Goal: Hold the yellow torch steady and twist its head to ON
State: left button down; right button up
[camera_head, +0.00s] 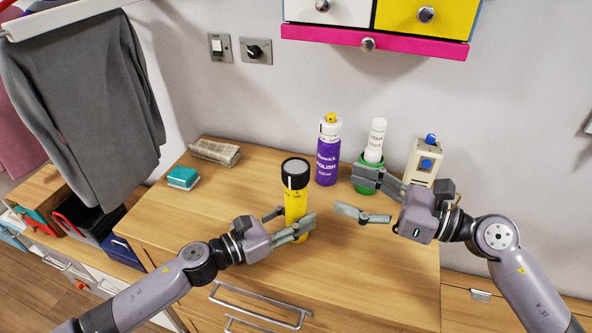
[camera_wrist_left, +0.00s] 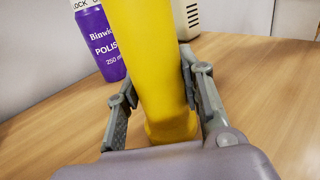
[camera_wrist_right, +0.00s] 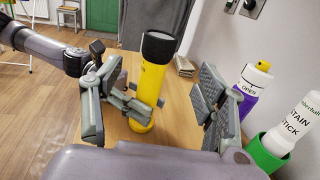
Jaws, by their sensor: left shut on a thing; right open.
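The yellow torch (camera_head: 295,203) stands upright on the wooden top, its black head (camera_head: 295,168) uppermost. My left gripper (camera_head: 292,222) is shut on the lower part of the torch's yellow body, a finger on each side. The left wrist view shows the yellow body (camera_wrist_left: 155,70) between these fingers; the head is out of that frame. My right gripper (camera_head: 350,192) is open and empty, to the right of the torch and apart from it. In the right wrist view the torch (camera_wrist_right: 152,85) shows between its spread fingers, farther off. I cannot read the head's setting.
A purple polish bottle (camera_head: 328,155) stands behind the torch. A white stain stick in a green cup (camera_head: 366,185) and a cream box with blue knobs (camera_head: 425,163) stand near my right gripper.

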aim_at(309, 176)
jog(key=x, duration=1.1)
jog(key=shift+w+a, duration=0.15)
jog(key=shift+a, duration=0.2)
jog(key=shift+c, duration=0.5)
jog(key=c, duration=1.1)
